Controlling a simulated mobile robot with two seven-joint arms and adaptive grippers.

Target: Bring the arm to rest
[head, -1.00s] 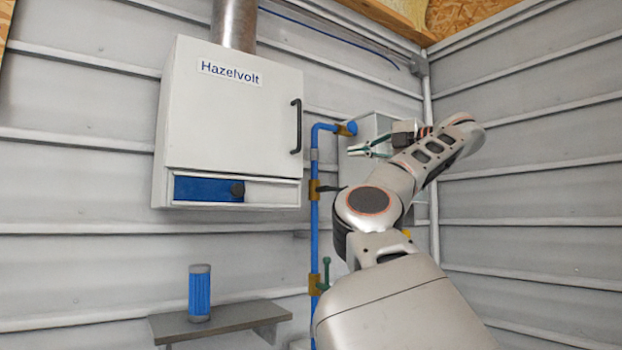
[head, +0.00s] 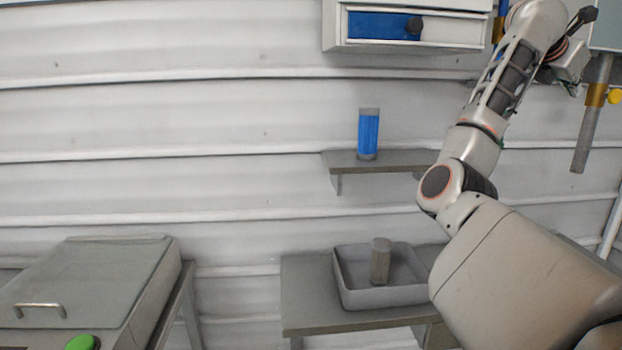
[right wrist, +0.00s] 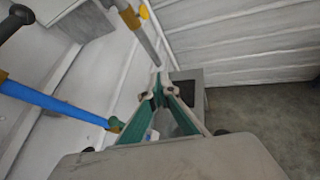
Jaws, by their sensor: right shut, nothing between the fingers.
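My right arm (head: 500,85) comes in from the lower right of the head view and reaches up to the top right edge. Its hand is near the pipework there, and its fingers are not clear in that view. In the right wrist view the right gripper (right wrist: 158,88) has its green fingers meeting at the tips, shut and empty. Beyond the fingers are a grey box-like thing and the floor. My left gripper is not in view.
A blue cylinder (head: 368,134) stands on the wall shelf (head: 400,164) under the cabinet (head: 450,46). A grey cylinder (head: 380,262) stands in a grey tray (head: 385,297) on a bench. A lidded box (head: 85,285) is at lower left. A blue pipe (right wrist: 55,103) runs near the gripper.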

